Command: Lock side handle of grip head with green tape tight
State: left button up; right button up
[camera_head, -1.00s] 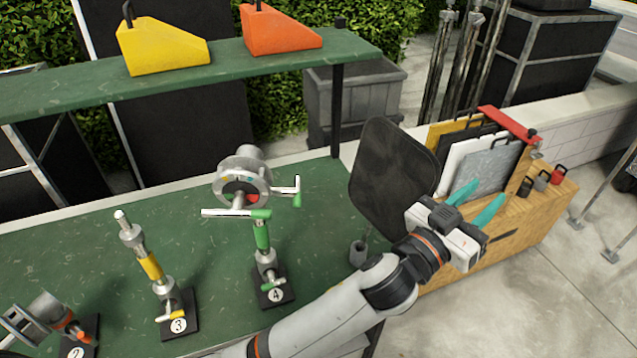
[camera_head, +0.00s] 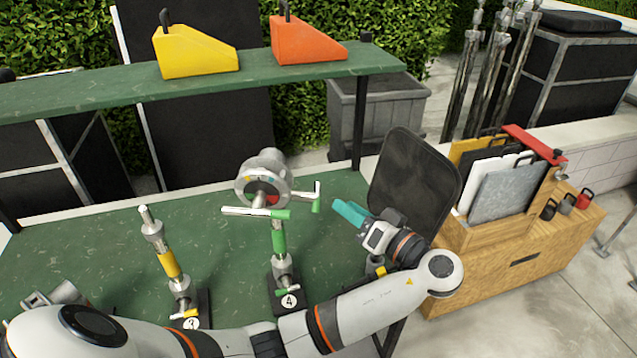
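The grip head with green tape (camera_head: 279,236) stands upright on a black base marked 4. Its round silver head (camera_head: 263,180) has a red and dark face. A long pale bar handle (camera_head: 252,212) with a green end crosses below the disc. A second handle (camera_head: 316,200), with a green end, sticks out at the head's right side. My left gripper (camera_head: 345,218) has teal fingers and points left toward this side handle. A gap separates them. The fingers look apart and empty, though they partly overlap in this view. My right gripper is not in view.
A yellow-taped stand (camera_head: 169,263) is to the left, partly behind my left arm. A black panel (camera_head: 416,180) stands close behind my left gripper. A green shelf (camera_head: 110,102) with yellow and orange wedges (camera_head: 307,42) lies above. A wooden crate (camera_head: 520,250) is at right.

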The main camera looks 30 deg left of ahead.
aim_at(320, 188)
pick_arm(q)
jog(key=p+x, duration=0.5)
jog(key=x, duration=0.5)
jog(key=shift+a+r, duration=0.15)
jog(key=shift+a, duration=0.05)
jog(key=shift+w+a+p, duration=0.15)
jog(key=shift+a+p, duration=0.25)
jog(key=shift+a, duration=0.15)
grip_shut()
